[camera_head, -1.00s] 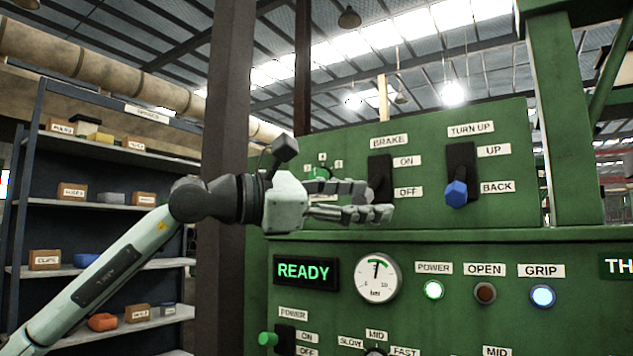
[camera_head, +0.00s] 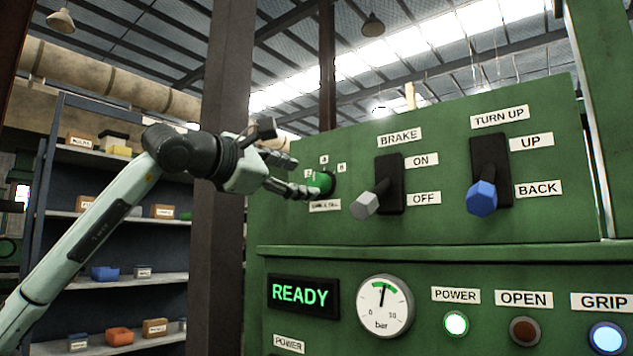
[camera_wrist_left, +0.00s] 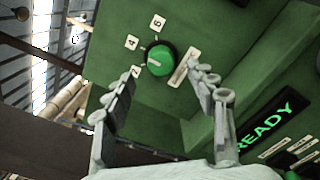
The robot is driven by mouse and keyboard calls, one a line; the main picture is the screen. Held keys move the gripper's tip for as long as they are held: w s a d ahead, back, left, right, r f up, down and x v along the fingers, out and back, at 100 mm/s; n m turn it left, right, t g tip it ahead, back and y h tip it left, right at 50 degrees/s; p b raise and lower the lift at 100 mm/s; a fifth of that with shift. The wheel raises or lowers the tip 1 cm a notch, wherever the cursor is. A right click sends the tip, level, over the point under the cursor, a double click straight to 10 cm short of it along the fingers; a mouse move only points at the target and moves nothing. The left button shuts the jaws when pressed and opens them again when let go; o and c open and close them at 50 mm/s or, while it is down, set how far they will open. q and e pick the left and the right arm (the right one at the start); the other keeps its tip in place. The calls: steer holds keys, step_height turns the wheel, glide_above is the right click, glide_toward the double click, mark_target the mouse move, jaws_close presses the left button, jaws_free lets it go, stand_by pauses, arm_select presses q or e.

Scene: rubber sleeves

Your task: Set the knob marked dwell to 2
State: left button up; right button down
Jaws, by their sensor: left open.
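The round green knob (camera_head: 323,182) is on the upper green panel, left of the brake switch. In the left wrist view the knob (camera_wrist_left: 160,61) has a dark collar, with plates reading 4 (camera_wrist_left: 132,42) and 6 (camera_wrist_left: 158,22). A plate (camera_wrist_left: 135,72) that appears to read 2 is partly behind a finger. A short pale mark on the knob appears to point toward that plate. The name plate (camera_head: 325,206) below the knob is too small to read. My left gripper (camera_head: 298,177) is open, just left of the knob, its fingers spread around empty space.
The brake lever (camera_head: 366,203) and blue turn up lever (camera_head: 482,198) stick out to the right. Below are a READY display (camera_head: 303,295), a gauge (camera_head: 385,305) and lit buttons. A dark post (camera_head: 220,230) and shelves (camera_head: 75,215) stand at the left.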

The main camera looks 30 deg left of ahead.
mark_target(313, 182)
arm_select(q)
steer(key=w, duration=0.4)
steer(key=shift+d, duration=0.2)
steer(key=shift+w, duration=0.55)
arm_select(e)
steer(key=shift+s+d+f+g, duration=0.5)
steer(key=shift+s+d+f, duration=0.05)
steer(key=shift+s+f, duration=0.1)
arm_select(q)
steer(key=c, duration=1.2)
steer(key=shift+o, duration=0.2)
